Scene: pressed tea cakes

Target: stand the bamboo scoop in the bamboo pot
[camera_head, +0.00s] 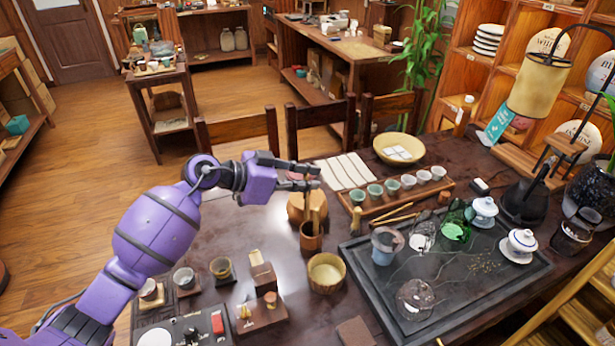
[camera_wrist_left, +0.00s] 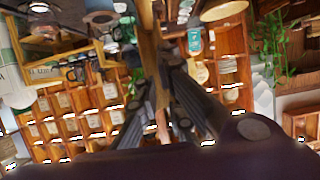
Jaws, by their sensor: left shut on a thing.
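My left gripper (camera_head: 312,180) is above the table, over the bamboo pot, and shut on the bamboo scoop. The thin tan scoop (camera_head: 314,214) hangs down from the fingertips, roughly upright. Its lower end overlaps the mouth of the brown bamboo pot (camera_head: 311,241); I cannot tell how far inside it is. In the left wrist view, the scoop (camera_wrist_left: 149,48) runs up from between the two dark fingers, partly hidden by them. My right gripper is not in view.
A round wooden block (camera_head: 297,206) stands just behind the pot. A black tea tray (camera_head: 365,282) with glassware lies to the right. A wooden cup tray (camera_head: 408,204) is behind it. Small cups and stands occupy the front left.

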